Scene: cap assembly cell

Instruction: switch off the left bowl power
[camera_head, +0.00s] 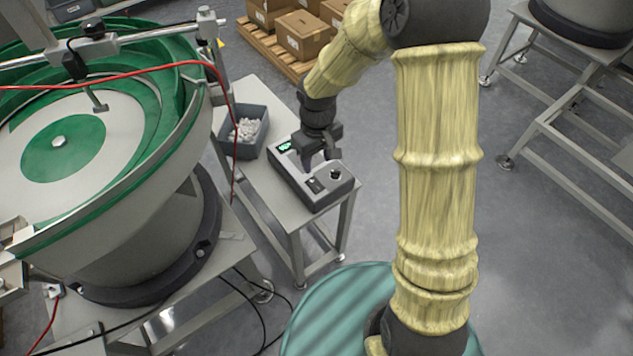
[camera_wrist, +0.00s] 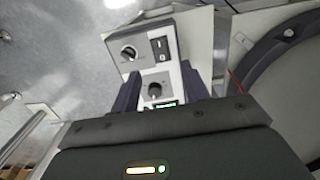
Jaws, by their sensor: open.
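The left bowl (camera_head: 62,145), a green and white feeder bowl, fills the left of the head view. A grey control box (camera_head: 312,192) sits on a small table to its right. The box has a black rocker switch (camera_head: 316,186), a dark knob (camera_head: 336,174) and a lit green display (camera_head: 285,147). The wrist view shows the rocker switch (camera_wrist: 160,47), one knob (camera_wrist: 128,53) and a second knob (camera_wrist: 153,92). My gripper (camera_head: 318,164) is open and empty above the box, its fingers pointing down. Its fingers (camera_wrist: 160,84) straddle the second knob in the wrist view; contact cannot be told.
A grey bin (camera_head: 241,149) with white parts stands on the small table (camera_head: 268,190) behind the box. A red cable (camera_head: 150,68) crosses the bowl and hangs down beside the table. Cardboard boxes (camera_head: 302,35) stand on a pallet behind. Floor right of the table is clear.

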